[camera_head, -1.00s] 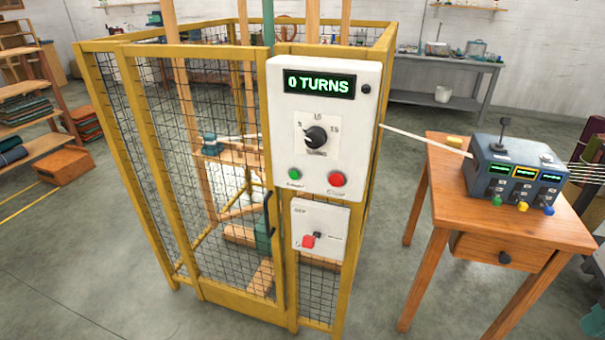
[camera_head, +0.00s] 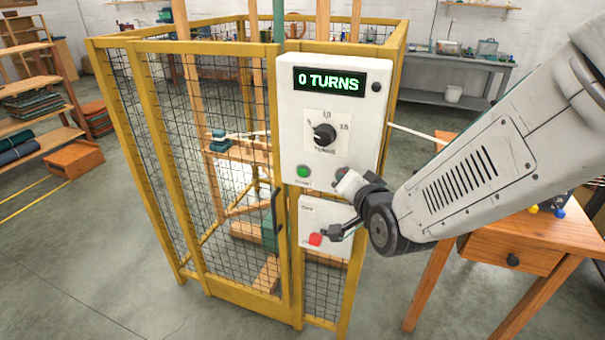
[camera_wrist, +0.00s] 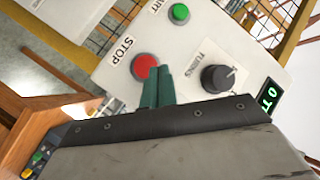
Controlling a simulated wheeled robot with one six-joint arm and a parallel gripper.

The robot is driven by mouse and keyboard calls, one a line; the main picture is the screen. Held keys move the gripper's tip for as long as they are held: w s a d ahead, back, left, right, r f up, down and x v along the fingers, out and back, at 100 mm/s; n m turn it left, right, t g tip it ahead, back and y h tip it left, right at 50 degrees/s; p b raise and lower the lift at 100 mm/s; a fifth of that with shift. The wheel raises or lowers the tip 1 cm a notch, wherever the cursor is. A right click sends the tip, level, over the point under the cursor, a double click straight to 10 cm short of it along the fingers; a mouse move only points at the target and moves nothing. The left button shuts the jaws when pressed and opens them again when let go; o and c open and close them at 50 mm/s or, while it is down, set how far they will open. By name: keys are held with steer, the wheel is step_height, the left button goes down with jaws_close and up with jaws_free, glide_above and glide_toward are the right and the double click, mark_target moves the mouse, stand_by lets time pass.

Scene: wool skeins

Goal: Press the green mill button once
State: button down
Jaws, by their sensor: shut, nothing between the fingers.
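The green button (camera_head: 303,171) sits at the lower left of the white control panel (camera_head: 293,120), whose display reads "0 TURNS". It also shows at the top of the wrist view (camera_wrist: 180,12). The fingers appear apart from the green button.
A lower white panel (camera_head: 308,210) with a red-handled switch (camera_head: 316,240) is just below. The yellow mesh cage (camera_head: 190,150) stands behind and left. A wooden table (camera_head: 510,262) stands at the right, partly behind my arm. Floor in front is clear.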

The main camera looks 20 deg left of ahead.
mark_target(303, 172)
steer(key=s+a+f+m+t+y, duration=0.1)
steer(key=s+a+f+t+y, duration=0.2)
steer(key=a, duration=0.8)
steer(key=s+y, duration=0.2)
steer(key=s, duration=0.2)
steer(key=shift+s+a+f+y, duration=0.15)
steer(key=shift+s+f+y, duration=0.15)
steer(key=shift+f, duration=0.1)
steer(key=shift+w, duration=0.1)
steer(key=shift+w+d, duration=0.2)
steer(key=shift+w, duration=1.95)
steer(key=shift+w+d, duration=0.15)
steer(key=shift+w, duration=2)
steer(key=shift+w, duration=0.1)
steer(key=shift+w, duration=0.3)
